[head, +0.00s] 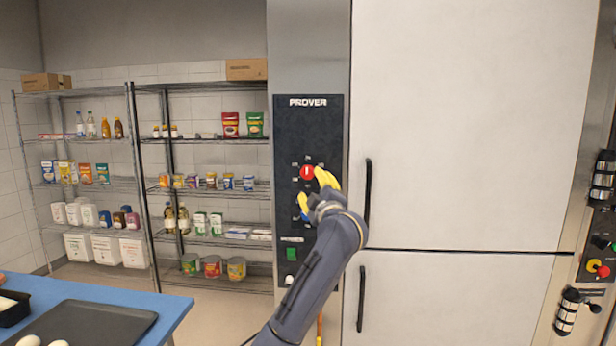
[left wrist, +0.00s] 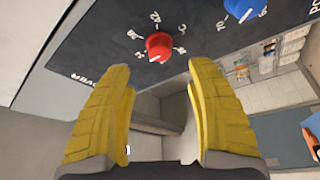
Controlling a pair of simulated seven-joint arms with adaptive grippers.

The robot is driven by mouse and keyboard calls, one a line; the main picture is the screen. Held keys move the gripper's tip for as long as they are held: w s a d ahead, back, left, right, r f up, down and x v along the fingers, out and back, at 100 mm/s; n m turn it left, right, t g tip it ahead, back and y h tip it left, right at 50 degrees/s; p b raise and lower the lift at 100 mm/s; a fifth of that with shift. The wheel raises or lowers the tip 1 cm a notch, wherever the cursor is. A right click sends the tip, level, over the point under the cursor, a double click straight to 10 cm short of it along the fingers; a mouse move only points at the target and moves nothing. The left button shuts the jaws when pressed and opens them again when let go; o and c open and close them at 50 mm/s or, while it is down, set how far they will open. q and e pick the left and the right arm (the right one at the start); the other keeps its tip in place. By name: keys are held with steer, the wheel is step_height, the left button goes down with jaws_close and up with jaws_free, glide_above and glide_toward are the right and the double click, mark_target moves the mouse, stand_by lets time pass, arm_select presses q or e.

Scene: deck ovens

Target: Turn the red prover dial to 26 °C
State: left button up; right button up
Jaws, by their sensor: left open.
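The red prover dial (head: 307,172) sits on the black panel marked PROVER (head: 308,130). In the left wrist view the red dial (left wrist: 159,46) is beyond the fingertips, with small white numbers around it, among them what looks like 22. A blue dial (head: 303,202) is below the red one and also shows in the left wrist view (left wrist: 243,9). My left gripper (head: 325,182) has yellow fingers and is open, just right of the red dial. In the left wrist view its fingers (left wrist: 163,75) are wide apart, with nothing between them. My right gripper does not show.
Tall white doors with a black handle (head: 367,190) stand right of the panel. A green switch (head: 292,254) is low on the panel. Shelves (head: 205,190) with packets and tins are at the left. A blue table (head: 175,306) with a dark tray is at the lower left.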

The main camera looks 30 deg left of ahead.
mark_target(308, 175)
arm_select(q)
steer(key=x, duration=0.8)
steer(key=shift+w+a+r, duration=0.1)
steer(key=shift+c, duration=0.2)
jaws_close()
